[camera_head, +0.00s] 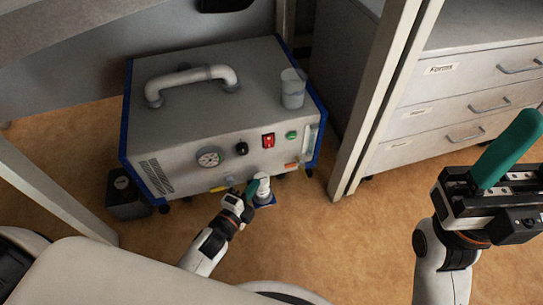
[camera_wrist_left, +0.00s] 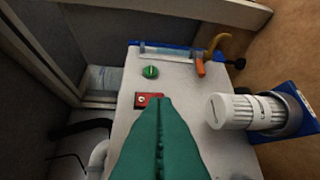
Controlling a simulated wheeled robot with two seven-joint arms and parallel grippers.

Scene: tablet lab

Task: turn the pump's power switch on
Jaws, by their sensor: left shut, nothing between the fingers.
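The pump (camera_head: 205,105) is a grey box with blue edges on the floor, with a handle on top. Its power switch (camera_head: 268,140) is a red rocker on the front panel, between a black knob (camera_head: 242,148) and a green button (camera_head: 292,135). My left gripper (camera_head: 251,187) is shut and empty in front of the panel, below the switch in the head view. In the left wrist view its green fingertips (camera_wrist_left: 160,101) overlap part of the red switch (camera_wrist_left: 142,99); I cannot tell whether they touch. My right gripper (camera_head: 507,150) is at the right, away from the pump.
A clear beaker (camera_head: 292,90) stands on the pump. A white ribbed cylinder (camera_wrist_left: 240,111) projects beside the left fingers. A pressure gauge (camera_head: 209,157) is on the panel. A frame post (camera_head: 372,105) and a drawer cabinet (camera_head: 440,115) stand to the right.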

